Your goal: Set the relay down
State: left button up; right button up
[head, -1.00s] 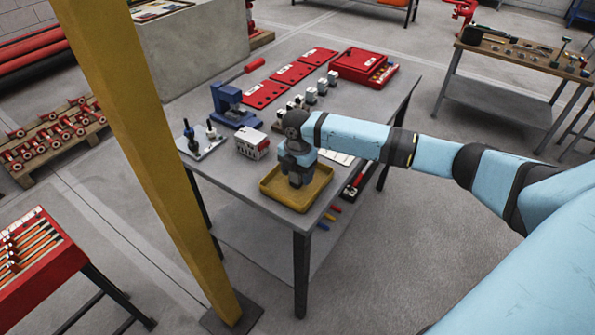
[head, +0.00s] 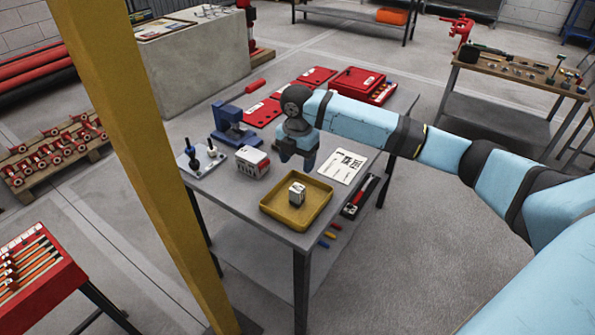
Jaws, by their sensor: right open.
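The relay (head: 297,194), a small pale block with a dark side, stands in the yellow tray (head: 268,215) near the table's front corner. My right gripper (head: 298,164) is above and behind the tray, pointing down. It is open and apart from the relay, with nothing seen in it. My left gripper is not in view.
On the grey table (head: 225,190) are a white-and-grey box (head: 252,162), a blue press-like fixture (head: 232,124), a small plate with dark knobs (head: 202,158), a white printed sheet (head: 342,165) and a red case (head: 360,84). A yellow post (head: 150,150) stands in front at the left.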

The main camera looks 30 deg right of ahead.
jog(key=s+a+f+m+t+y, duration=0.2)
jog(key=s+a+f+m, duration=0.25)
jog(key=a+f, duration=0.4)
jog(key=s+a+f+m+t+y, duration=0.3)
jog(key=s+a+f, duration=0.3)
jog(key=a+f, duration=0.25)
jog(key=s+f+m+t+h, duration=0.1)
jog(key=s+f+m+t, duration=0.1)
jog(key=s+m, duration=0.4)
jog(key=s+f+m+t, duration=0.2)
jog(key=s+m, duration=0.4)
jog(key=s, duration=0.5)
jog(key=shift+a+t+h, duration=0.2)
jog(key=shift+t+h, duration=0.2)
jog(key=shift+t, duration=0.4)
jog(key=shift+m, duration=0.25)
